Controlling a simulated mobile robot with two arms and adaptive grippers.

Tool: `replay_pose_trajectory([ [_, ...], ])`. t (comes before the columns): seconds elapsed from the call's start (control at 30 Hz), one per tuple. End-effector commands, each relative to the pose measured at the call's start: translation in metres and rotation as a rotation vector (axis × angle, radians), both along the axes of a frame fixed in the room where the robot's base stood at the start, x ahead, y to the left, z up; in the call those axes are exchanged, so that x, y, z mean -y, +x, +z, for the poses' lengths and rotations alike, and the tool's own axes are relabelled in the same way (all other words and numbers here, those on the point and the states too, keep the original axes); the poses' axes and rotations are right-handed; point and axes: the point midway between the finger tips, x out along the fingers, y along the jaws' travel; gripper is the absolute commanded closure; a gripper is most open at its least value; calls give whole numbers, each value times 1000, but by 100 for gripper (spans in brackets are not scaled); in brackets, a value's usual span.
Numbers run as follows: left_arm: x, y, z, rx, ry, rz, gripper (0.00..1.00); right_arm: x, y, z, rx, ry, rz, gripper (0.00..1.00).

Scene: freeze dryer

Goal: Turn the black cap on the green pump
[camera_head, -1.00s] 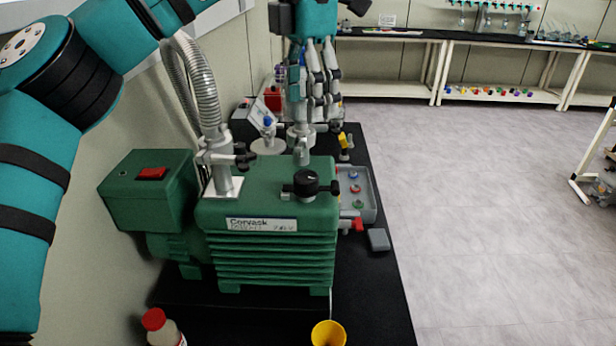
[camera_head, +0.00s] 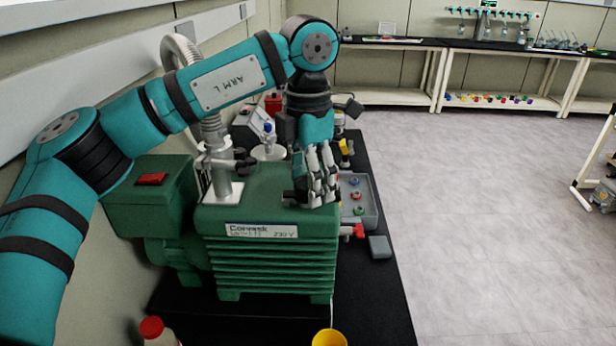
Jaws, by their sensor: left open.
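The green pump (camera_head: 265,262) stands on the black table at centre left, with a red switch (camera_head: 150,179) on its motor box. Its black cap is on the right part of the pump's top. My left gripper (camera_head: 318,200) points down right at the cap, and its grey fingers hide most of it. A small dark piece of the cap's fitting (camera_head: 288,198) shows left of the fingers. The fingers are open around or just in front of the cap; I cannot tell whether they touch it. My right gripper is not in view.
A ribbed metal hose (camera_head: 212,130) rises from the pump's top beside my left arm. A grey tray (camera_head: 367,208) with coloured rings lies to the right. A yellow cup (camera_head: 328,338) and a red-capped bottle (camera_head: 152,328) stand in front.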

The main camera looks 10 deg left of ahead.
Motion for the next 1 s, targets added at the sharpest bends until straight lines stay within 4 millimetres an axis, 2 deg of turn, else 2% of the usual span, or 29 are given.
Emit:
replay_pose_trajectory([
  [0.07,0,0,0,0,0,0,35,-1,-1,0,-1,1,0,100],
  [0.5,0,0,0,0,0,0,91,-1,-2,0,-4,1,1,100],
  [0.77,0,0,1,0,0,-25,91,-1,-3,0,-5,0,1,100],
  [1.0,0,0,1,-1,1,-146,91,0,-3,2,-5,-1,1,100],
])
